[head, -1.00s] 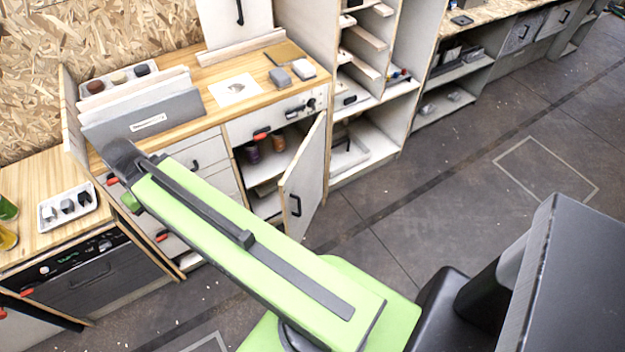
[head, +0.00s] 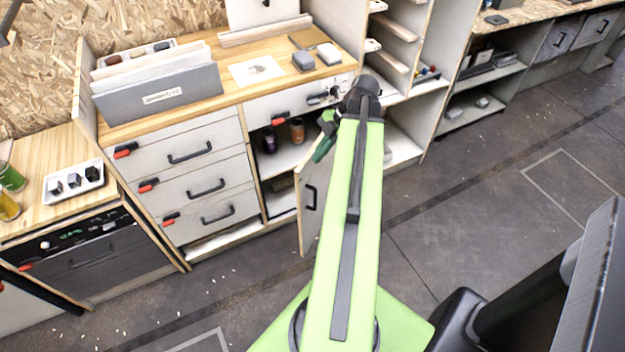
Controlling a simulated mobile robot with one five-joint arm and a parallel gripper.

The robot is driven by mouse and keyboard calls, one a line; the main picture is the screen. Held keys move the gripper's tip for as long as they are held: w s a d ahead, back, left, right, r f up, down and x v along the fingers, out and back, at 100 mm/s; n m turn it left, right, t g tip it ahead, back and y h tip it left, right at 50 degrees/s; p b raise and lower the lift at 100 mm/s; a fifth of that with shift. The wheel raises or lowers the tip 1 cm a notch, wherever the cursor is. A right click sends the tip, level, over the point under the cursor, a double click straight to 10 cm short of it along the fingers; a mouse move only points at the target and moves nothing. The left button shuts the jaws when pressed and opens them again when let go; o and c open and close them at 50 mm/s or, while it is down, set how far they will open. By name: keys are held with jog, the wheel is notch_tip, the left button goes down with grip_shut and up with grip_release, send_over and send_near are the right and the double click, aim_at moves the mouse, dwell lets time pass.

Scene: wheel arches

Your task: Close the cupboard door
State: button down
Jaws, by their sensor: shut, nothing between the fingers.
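The cupboard door (head: 310,222) stands open, swung out into the room, with a black handle on its face. My green arm hides its right part. The open cupboard (head: 284,160) to its left has a shelf with a purple jar (head: 269,141) and an orange-brown jar (head: 297,131). My gripper (head: 322,142) is small and partly hidden at the arm's end, near the top of the door. It is shut with nothing in it. I cannot tell whether it touches the door.
A drawer unit with red tags (head: 200,160) stands left of the cupboard. The worktop (head: 230,100) above holds a grey file box (head: 158,95) and two small blocks. Open shelves (head: 400,147) stand to the right. The dark floor (head: 440,225) at right is clear.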

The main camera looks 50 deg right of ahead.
jog(key=s+d+n+t, duration=0.1)
jog(key=s+d+n, duration=0.2)
jog(key=s+d, duration=0.25)
jog(key=b, duration=0.9)
send_near(303, 180)
jog(key=x, duration=0.4)
jog(key=shift+s+d+f, duration=0.1)
jog(key=shift+s+f, duration=0.15)
jog(key=shift+f, duration=0.35)
jog(key=shift+w, duration=0.35)
